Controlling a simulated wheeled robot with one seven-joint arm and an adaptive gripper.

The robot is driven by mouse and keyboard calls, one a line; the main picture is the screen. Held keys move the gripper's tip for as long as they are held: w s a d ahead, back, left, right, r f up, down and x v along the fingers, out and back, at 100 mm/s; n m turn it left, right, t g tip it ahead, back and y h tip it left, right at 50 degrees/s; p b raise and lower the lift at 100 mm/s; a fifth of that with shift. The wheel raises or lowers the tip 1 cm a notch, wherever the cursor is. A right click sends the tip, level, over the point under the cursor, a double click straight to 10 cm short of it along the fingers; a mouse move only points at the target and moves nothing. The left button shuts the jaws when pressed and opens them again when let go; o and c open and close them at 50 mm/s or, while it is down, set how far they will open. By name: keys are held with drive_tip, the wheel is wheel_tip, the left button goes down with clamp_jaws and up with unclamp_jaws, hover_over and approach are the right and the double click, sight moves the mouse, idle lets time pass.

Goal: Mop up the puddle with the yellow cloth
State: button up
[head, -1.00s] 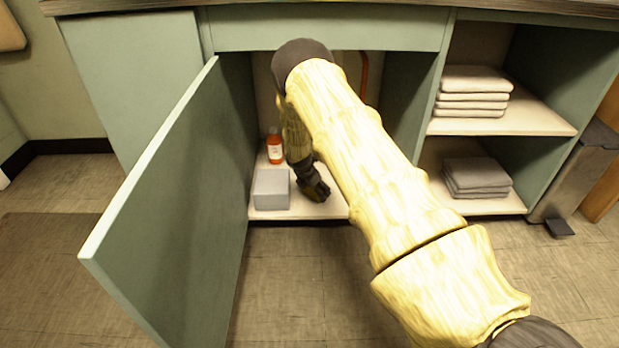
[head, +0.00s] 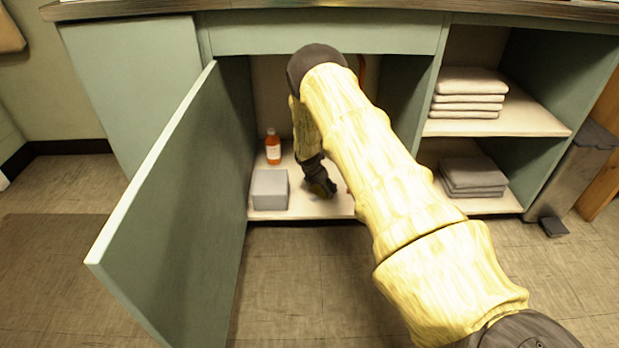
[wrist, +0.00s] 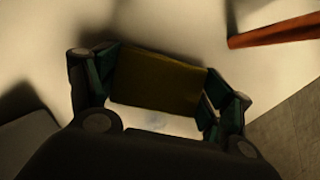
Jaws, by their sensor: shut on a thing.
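The yellow cloth (wrist: 158,82) shows as a dark yellow block between the fingers of my gripper (wrist: 160,92) in the wrist view. My gripper is shut on it, with a finger at each side. In the head view my gripper (head: 322,186) is low inside the open cabinet, close over the cabinet floor (head: 300,209); the cloth is barely visible there. A faint bluish patch on the pale floor (wrist: 155,123) beside the cloth may be part of the puddle; its outline is unclear. I cannot tell whether the cloth touches the floor.
A grey box (head: 270,190) and an orange bottle (head: 273,147) stand left of my gripper. A red pipe (wrist: 275,31) is at the right in the wrist view. The open door (head: 165,210) bounds the left. Folded towels (head: 468,92) lie on right-hand shelves.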

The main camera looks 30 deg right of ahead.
drive_tip(key=shift+s+d, duration=0.2)
drive_tip(key=shift+d, duration=0.2)
drive_tip(key=shift+s+d+r+p, duration=0.15)
drive_tip(key=shift+d+r+p, duration=0.05)
drive_tip(key=shift+r+p, duration=0.4)
drive_tip(key=shift+s+d+r+p, duration=0.1)
drive_tip(key=shift+d+r+p, duration=0.2)
drive_tip(key=shift+r, duration=0.35)
wheel_tip(320, 180, up, 6)
drive_tip(key=p, duration=0.5)
drive_tip(key=shift+a+f, duration=0.15)
drive_tip(key=shift+f, duration=0.05)
